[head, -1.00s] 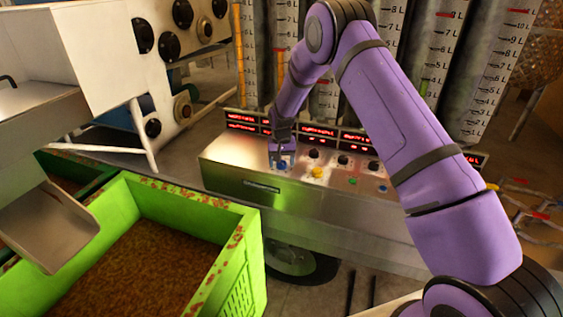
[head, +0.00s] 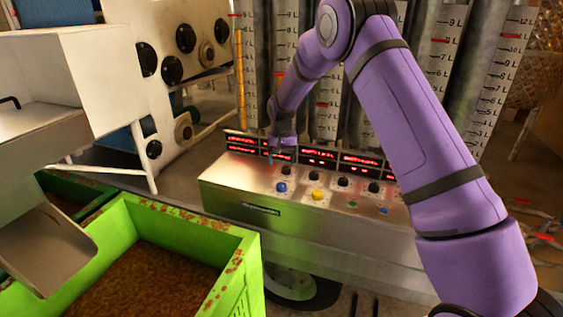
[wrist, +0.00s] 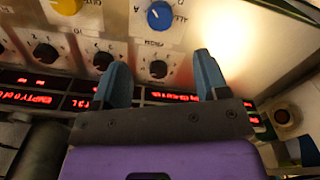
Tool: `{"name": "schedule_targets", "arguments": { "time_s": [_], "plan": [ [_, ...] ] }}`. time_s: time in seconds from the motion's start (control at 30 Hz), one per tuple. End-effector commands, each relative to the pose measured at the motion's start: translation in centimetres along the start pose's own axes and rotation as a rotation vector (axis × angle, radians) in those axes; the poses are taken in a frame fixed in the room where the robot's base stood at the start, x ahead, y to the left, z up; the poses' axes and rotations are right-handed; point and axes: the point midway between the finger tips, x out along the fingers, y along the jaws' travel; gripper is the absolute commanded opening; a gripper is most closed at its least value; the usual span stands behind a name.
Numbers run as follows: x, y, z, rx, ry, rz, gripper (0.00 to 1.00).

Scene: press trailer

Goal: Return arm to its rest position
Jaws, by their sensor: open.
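My purple arm reaches from the lower right over the control panel (head: 270,211) in the head view. My gripper (wrist: 162,75) shows in the wrist view with its two blue-grey fingers apart and nothing between them.
Red digital displays (head: 320,155) line the panel's back edge. Tall graduated cylinders (head: 326,100) stand behind it. A green crate (head: 250,255) of brown material and a metal chute (head: 45,250) are at the left. A white machine with black knobs (head: 180,60) stands at the back left.

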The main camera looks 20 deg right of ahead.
Motion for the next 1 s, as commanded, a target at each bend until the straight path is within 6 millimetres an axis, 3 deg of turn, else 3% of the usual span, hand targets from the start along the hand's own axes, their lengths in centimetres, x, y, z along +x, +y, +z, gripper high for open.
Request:
{"name": "schedule_targets", "arguments": {
  "time_s": [0.17,0.27,0.37,0.57,0.8,1.0],
  "plan": [
    [-0.1,0.0,0.0,0.0,0.001,-0.001,0.67],
    [-1.4,0.3,0.3,-0.003,0.01,-0.004,0.67],
    [-4.1,0.8,1.2,-0.011,0.026,-0.011,0.67],
    [-11.4,2.7,4.4,-0.034,0.073,-0.028,0.67],
    [-19.0,5.2,9.6,-0.063,0.132,-0.046,0.67],
    [-24.1,7.4,14.7,-0.09,0.182,-0.057,0.67]
  ]
}}
